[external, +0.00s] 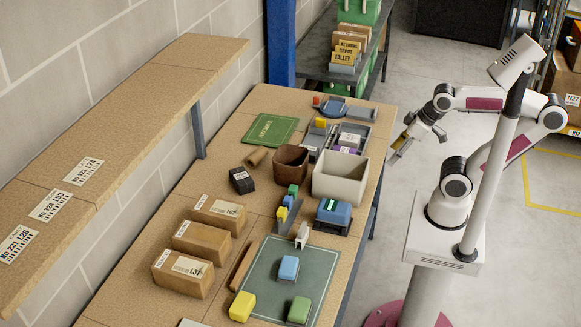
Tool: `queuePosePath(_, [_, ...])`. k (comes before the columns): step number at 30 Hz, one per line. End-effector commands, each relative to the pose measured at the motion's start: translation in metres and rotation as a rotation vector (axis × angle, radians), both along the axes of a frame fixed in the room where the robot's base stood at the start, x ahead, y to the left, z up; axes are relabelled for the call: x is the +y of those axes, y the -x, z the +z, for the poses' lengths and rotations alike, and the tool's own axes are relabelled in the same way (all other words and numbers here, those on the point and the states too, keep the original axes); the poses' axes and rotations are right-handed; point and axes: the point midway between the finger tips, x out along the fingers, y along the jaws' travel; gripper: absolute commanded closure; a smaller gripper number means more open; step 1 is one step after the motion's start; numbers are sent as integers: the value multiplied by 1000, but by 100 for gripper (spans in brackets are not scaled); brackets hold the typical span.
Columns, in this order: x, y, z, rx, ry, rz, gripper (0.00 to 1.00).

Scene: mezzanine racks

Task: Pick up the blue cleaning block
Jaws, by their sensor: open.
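A light blue block (288,268) with rounded edges lies on the dark green mat (262,286) at the front of the wooden table. A yellow block (242,306) is at the mat's left front and a green block (299,310) at its right front; both stand apart from the blue one. My gripper (396,152) is open and empty. It hangs beside the table's right edge, well behind and to the right of the blue block.
A larger blue object (333,212) sits on a dark base behind the mat. A beige bin (340,176) and brown bin (291,164) stand farther back. Cardboard boxes (183,272) line the left. A small upright pale object (302,235) stands at the mat's back edge.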

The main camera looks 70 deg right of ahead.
Motion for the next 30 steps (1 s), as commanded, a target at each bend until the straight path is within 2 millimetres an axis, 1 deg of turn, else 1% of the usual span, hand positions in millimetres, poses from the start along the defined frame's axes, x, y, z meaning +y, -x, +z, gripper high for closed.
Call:
queuePosePath(2, [0, 0, 0, 0, 0, 0, 42])
queuePosePath(3, [0, 0, 0, 0, 0, 0, 32])
queuePosePath(4, [0, 0, 0, 0, 0, 0, 25])
queuePosePath(14, [0, 0, 0, 0, -1, 0, 25])
queuePosePath(19, [7, -7, 1, -10, -13, 17, 25])
queuePosePath(22, [17, -19, 2, -24, -32, 41, 25])
queuePosePath(25, [33, -35, 4, -47, -61, 74, 25])
queuePosePath(29, [61, -61, 8, -85, -112, 123, 25])
queuePosePath(30, [71, -69, 9, -97, -129, 137, 25])
